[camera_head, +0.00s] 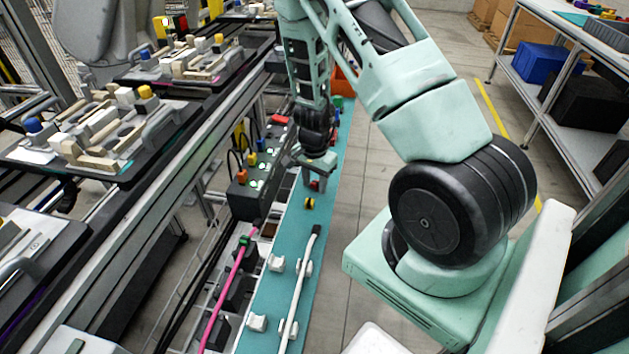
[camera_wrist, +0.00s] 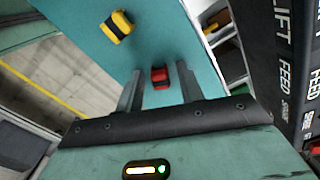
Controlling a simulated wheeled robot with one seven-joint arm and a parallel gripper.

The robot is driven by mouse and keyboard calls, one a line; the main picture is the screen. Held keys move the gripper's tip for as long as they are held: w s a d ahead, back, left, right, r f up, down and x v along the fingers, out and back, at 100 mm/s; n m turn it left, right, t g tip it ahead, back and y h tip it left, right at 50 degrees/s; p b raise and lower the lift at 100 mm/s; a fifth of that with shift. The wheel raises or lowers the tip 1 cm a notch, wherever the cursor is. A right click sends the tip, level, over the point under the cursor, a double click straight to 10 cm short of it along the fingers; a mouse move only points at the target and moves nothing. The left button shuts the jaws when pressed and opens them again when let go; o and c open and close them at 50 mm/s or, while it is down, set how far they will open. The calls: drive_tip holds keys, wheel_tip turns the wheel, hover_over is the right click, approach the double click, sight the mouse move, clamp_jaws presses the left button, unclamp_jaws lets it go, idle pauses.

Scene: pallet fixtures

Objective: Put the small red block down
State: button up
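The small red block (camera_wrist: 160,76), with dark parts, appears to sit on the teal strip (camera_wrist: 152,40) in the wrist view. My gripper (camera_wrist: 158,82) is open, with one finger on each side of the block. A gap of teal shows between the block and each finger. In the head view, my gripper (camera_head: 309,178) points down over the teal strip (camera_head: 289,237), and a bit of the red block (camera_head: 315,186) shows beside the fingers. Most of the block is hidden there.
A yellow and black block (camera_wrist: 117,26) lies nearby on the strip; it also shows in the head view (camera_head: 309,203). A black control box (camera_head: 250,188) with lit buttons stands left of the strip. A white cable (camera_head: 300,278) lies in clips toward the front.

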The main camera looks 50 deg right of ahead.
sight(314, 183)
wheel_tip(314, 183, up, 12)
drive_tip(key=p, duration=0.4)
drive_tip(key=s+a+r+n+y, duration=0.1)
drive_tip(key=a+r+n, duration=0.4)
drive_tip(key=a, duration=0.6)
drive_tip(key=s+a+r+n+y, duration=0.15)
drive_tip(key=a+r+n, duration=0.3)
drive_tip(key=a, duration=0.65)
drive_tip(key=s+a+r+n+h, duration=0.1)
drive_tip(key=s+a+r+n, duration=0.2)
drive_tip(key=s+a+n, duration=0.2)
drive_tip(key=s+a+r+n+h, duration=0.1)
drive_tip(key=s+a+r+n, duration=0.3)
drive_tip(key=s+n, duration=0.5)
drive_tip(key=s+a, duration=0.2)
drive_tip(key=shift+a+r+n, duration=0.25)
drive_tip(key=shift+a+n, duration=0.05)
drive_tip(key=shift+n, duration=0.05)
